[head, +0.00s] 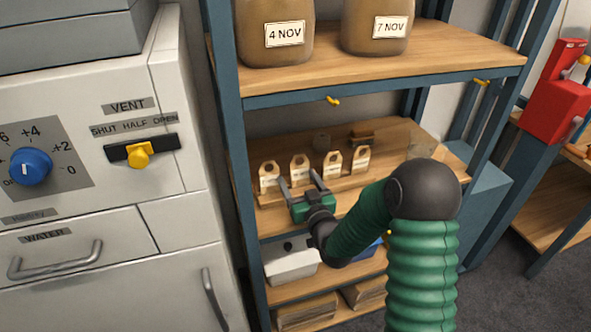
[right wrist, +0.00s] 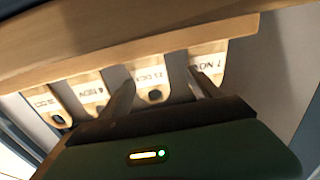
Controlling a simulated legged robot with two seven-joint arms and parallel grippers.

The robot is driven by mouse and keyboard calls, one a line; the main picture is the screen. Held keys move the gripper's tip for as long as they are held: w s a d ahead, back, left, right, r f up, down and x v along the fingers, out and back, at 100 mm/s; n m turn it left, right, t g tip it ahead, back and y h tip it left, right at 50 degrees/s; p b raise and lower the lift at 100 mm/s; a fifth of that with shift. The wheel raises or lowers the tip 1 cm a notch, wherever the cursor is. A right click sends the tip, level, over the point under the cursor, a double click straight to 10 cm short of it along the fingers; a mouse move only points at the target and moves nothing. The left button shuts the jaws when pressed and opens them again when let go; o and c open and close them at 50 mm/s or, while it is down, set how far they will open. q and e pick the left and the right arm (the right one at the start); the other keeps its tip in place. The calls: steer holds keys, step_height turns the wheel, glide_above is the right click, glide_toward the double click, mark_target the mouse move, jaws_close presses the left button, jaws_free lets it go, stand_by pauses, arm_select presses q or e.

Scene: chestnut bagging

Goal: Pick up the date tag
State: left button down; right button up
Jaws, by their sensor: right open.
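Several small pale wooden date tags with a hole each stand in a row in a wooden rack (head: 330,190) on the middle shelf. My right gripper (head: 300,179) is open and empty in front of the tag second from the left (head: 299,165) in the head view. In the right wrist view the row shows with the holes downward. The two fingers (right wrist: 163,90) point either side of one tag (right wrist: 151,84), whose lettering is hard to read. Beside it are a tag that seems to read 7 NOV (right wrist: 212,60) and one that seems to read 4 NOV (right wrist: 90,92). My left gripper is out of view.
A blue post (head: 232,150) stands left of the tags. A white box (head: 290,266) sits below. A light cabinet (head: 110,200) is at left.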

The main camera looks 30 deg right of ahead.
steer(key=shift+d+r+h, duration=0.15)
steer(key=shift+d+h, duration=0.15)
steer(key=shift+d, duration=0.85)
steer(key=c, duration=0.5)
steer(key=shift+w+a, duration=0.1)
steer(key=shift+a, duration=0.1)
steer(key=c, duration=0.7)
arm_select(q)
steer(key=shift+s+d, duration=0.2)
arm_select(e)
steer(key=shift+d, duration=0.15)
steer(key=shift+c, duration=0.5)
